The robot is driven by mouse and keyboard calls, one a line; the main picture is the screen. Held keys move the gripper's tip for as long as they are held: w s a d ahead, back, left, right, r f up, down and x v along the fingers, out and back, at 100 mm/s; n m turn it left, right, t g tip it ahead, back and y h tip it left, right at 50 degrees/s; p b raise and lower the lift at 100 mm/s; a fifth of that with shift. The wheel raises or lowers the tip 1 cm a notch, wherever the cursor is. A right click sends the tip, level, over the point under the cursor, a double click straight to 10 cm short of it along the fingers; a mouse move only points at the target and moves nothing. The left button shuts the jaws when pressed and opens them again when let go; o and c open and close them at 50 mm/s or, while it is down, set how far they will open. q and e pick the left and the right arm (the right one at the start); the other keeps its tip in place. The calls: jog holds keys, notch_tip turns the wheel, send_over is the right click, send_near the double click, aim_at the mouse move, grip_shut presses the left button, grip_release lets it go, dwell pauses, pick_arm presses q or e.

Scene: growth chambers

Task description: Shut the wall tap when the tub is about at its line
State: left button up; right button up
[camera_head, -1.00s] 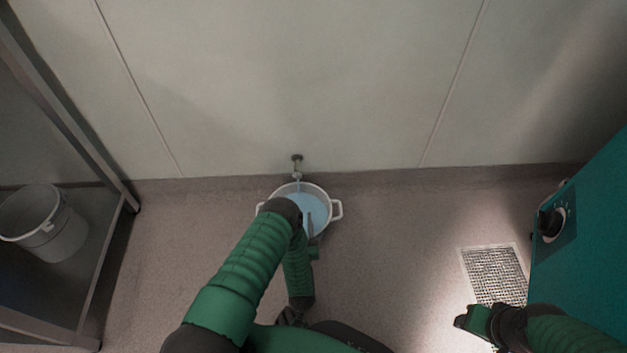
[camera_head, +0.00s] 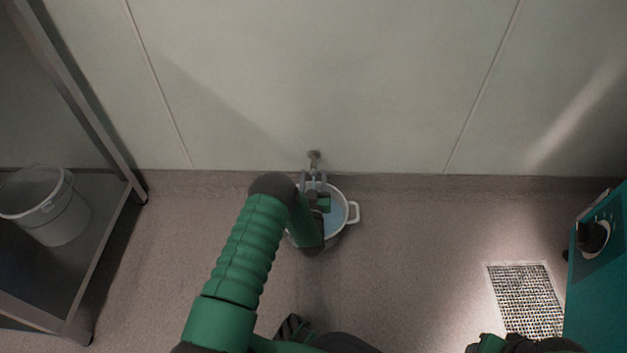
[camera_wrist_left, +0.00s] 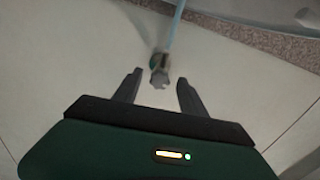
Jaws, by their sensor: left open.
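The wall tap (camera_head: 314,159) sticks out low on the wall. The white tub (camera_head: 354,212) stands on the floor beneath it with light blue water (camera_head: 337,212) inside. My left arm and gripper cover much of the tub, and I cannot make out its line. My left gripper (camera_head: 313,178) is open just in front of the tap. In the left wrist view the tap handle (camera_wrist_left: 159,76) lies between the open fingertips, not gripped, and a blue stream (camera_wrist_left: 175,28) runs from the tap. My right gripper (camera_head: 488,344) is at the bottom edge, mostly cut off.
A metal shelf unit (camera_head: 108,250) at the left holds a grey-white bucket (camera_head: 60,215). A teal cabinet (camera_head: 600,290) with a black knob (camera_head: 593,237) stands at the right. A floor grate (camera_head: 527,300) lies beside it. The floor between is clear.

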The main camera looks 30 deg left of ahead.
pick_arm(q)
grip_shut()
dwell(0.3)
jog(key=shift+d+f+m+p, duration=0.1)
jog(key=shift+m+p, duration=1.15)
jog(key=shift+m, duration=2.15)
jog(key=shift+d+f+m+p, duration=0.1)
jog(key=shift+m+p, duration=1.15)
jog(key=shift+m, duration=2.15)
